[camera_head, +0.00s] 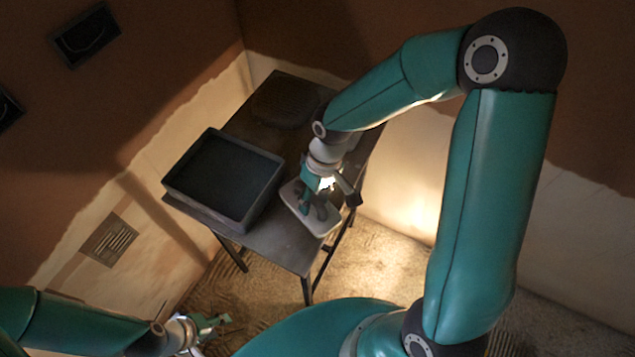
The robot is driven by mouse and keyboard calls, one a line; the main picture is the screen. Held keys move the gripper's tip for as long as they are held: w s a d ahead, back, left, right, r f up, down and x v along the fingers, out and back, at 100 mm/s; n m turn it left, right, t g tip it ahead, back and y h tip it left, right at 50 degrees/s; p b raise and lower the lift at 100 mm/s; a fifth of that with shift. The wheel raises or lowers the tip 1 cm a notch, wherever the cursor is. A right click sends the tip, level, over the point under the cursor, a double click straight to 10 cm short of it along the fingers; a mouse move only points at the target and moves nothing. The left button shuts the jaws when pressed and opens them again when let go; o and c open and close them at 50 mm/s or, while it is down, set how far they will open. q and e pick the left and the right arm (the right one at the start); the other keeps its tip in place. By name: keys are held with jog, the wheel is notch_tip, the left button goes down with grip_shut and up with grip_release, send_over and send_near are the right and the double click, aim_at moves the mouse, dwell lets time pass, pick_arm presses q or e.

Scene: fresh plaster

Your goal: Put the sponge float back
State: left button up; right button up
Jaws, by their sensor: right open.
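The sponge float (327,227), with a pale flat base and a dark handle on top, lies at the right front part of the dark table (285,245). My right gripper (317,200) is open and low over the float, with its fingers at the handle. I cannot tell whether they touch it, and the gripper partly hides the handle. My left gripper (214,325) is low at the bottom left, away from the table and the float. It is small and dim, and I cannot tell its opening.
A dark rectangular tub (268,190) stands on the table left of the float. A dark round thing (285,101) is at the table's back. A vent grille (109,240) is on the left wall. Bare table top shows in front of the tub.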

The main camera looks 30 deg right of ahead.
notch_tip(320, 180, up, 11)
jog(key=d, duration=0.2)
jog(key=shift+w+r, duration=0.15)
jog(key=shift+d, duration=0.1)
dwell(0.4)
